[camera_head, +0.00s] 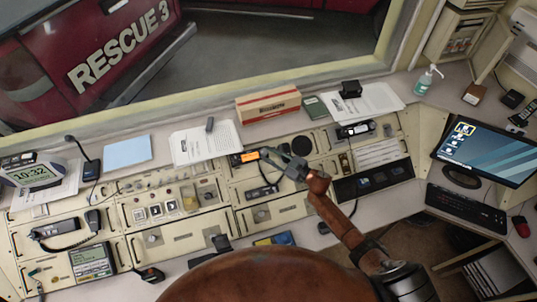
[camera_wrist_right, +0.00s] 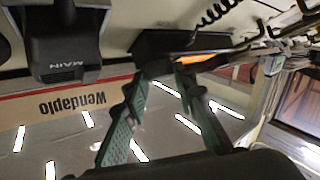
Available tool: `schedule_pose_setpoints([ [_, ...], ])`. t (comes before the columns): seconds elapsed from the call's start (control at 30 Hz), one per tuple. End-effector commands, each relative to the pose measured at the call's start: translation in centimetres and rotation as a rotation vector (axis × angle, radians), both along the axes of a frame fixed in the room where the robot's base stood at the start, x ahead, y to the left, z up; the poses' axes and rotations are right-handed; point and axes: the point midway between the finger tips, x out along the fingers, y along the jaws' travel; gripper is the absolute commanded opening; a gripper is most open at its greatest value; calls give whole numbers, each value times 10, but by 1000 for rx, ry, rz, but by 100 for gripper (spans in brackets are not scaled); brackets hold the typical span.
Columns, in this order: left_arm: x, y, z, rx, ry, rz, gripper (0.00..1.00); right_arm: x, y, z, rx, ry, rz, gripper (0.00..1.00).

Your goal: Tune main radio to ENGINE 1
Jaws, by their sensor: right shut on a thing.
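The main radio (camera_head: 243,158) is a dark unit with a lit orange display, set in the upper part of the cream console. Its lettering is too small to read. My right gripper (camera_head: 266,154) reaches in from the lower right and is shut at the radio's right end. The part between its fingertips, seemingly the radio's knob, is hidden. In the right wrist view the green fingers (camera_wrist_right: 162,68) close together beside the radio's dark body, with a strip of orange display (camera_wrist_right: 193,60) behind them. A dark piece marked MAIN (camera_wrist_right: 65,55) is there too. My left gripper is not in view.
Another radio (camera_head: 356,130) sits further right on the console. A cardboard box (camera_head: 268,105) and papers (camera_head: 205,143) lie on the shelf behind. A monitor (camera_head: 487,153) and keyboard (camera_head: 466,208) stand at the right. A corded handset (camera_head: 92,220) is at the left.

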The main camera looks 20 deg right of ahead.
Motion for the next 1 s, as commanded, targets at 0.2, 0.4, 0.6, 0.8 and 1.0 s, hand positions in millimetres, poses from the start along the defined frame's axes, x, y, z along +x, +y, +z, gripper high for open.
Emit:
schedule_pose_setpoints([
  [0.2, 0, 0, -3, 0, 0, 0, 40, 4, -5, 1, -86, -2, 123, 1],
  [0.4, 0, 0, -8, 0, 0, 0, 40, 5, -6, 2, -135, -5, 202, 1],
  [0.6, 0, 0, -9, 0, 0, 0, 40, 5, -6, 2, -160, -5, 241, 1],
  [0.8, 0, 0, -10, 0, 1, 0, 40, 5, -5, 2, -164, -5, 251, 1],
  [1.0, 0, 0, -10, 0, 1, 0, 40, 5, -5, 3, -164, -5, 250, 0],
])
